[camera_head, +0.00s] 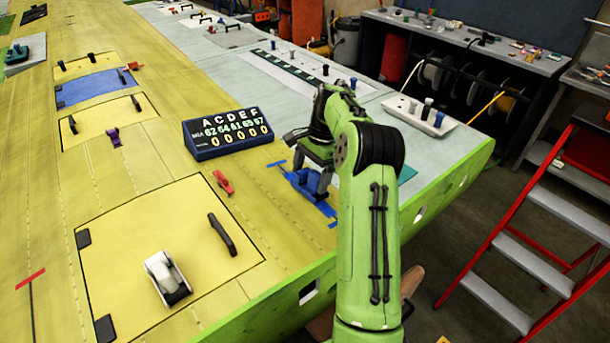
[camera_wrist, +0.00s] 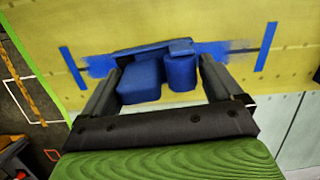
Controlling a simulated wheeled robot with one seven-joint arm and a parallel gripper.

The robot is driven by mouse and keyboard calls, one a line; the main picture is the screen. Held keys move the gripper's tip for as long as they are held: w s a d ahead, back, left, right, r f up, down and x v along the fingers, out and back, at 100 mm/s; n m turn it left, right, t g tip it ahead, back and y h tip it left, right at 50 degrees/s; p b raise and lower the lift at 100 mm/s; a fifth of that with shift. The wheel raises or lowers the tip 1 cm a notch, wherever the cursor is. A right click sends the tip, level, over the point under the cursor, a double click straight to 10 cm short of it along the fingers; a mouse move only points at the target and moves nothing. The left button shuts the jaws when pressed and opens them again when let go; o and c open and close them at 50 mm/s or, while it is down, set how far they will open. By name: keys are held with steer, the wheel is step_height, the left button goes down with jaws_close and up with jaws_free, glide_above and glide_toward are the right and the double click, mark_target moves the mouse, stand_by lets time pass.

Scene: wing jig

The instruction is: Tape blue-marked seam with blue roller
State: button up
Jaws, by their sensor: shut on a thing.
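The blue roller (camera_wrist: 142,82) is between the fingers of my gripper (camera_wrist: 160,85), which is shut on it. In the head view my gripper (camera_head: 312,182) is low over the yellow wing panel, and the roller (camera_head: 304,180) is partly hidden by it. The roller sits at the blue-marked seam (camera_wrist: 98,66), and a blue band shows on both sides of it. Blue end marks stand beyond the band, one at the left (camera_wrist: 74,66) and one at the right (camera_wrist: 266,46) in the wrist view. Whether the roller touches the panel is hard to tell.
A dark blue display box (camera_head: 226,134) stands left of my gripper. A red tool (camera_head: 223,182) and a white tape dispenser (camera_head: 167,278) lie on the wing. A white tray (camera_head: 420,118) is on the right. The wing's green edge (camera_head: 440,190) drops off near a red ladder (camera_head: 545,200).

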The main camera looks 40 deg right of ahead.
steer(key=shift+s+f+b, duration=0.15)
steer(key=shift+s+b, duration=0.95)
steer(key=shift+s, duration=0.15)
steer(key=shift+s+b, duration=1.2)
steer(key=shift+s, duration=1.15)
steer(key=shift+s+d+b, duration=0.1)
steer(key=shift+s+b, duration=0.3)
steer(key=shift+s, duration=0.2)
steer(key=shift+s+b, duration=0.3)
steer(key=shift+s, duration=1.25)
steer(key=shift+s+d+r, duration=0.1)
steer(key=shift+s+r, duration=0.05)
steer(key=shift+s, duration=1.3)
steer(key=shift+s+r, duration=0.1)
steer(key=shift+s, duration=1.35)
steer(key=p+v, duration=0.6)
steer(key=p, duration=0.1)
steer(key=shift+a, duration=0.25)
steer(key=shift+w+r, duration=0.1)
steer(key=shift+r, duration=0.05)
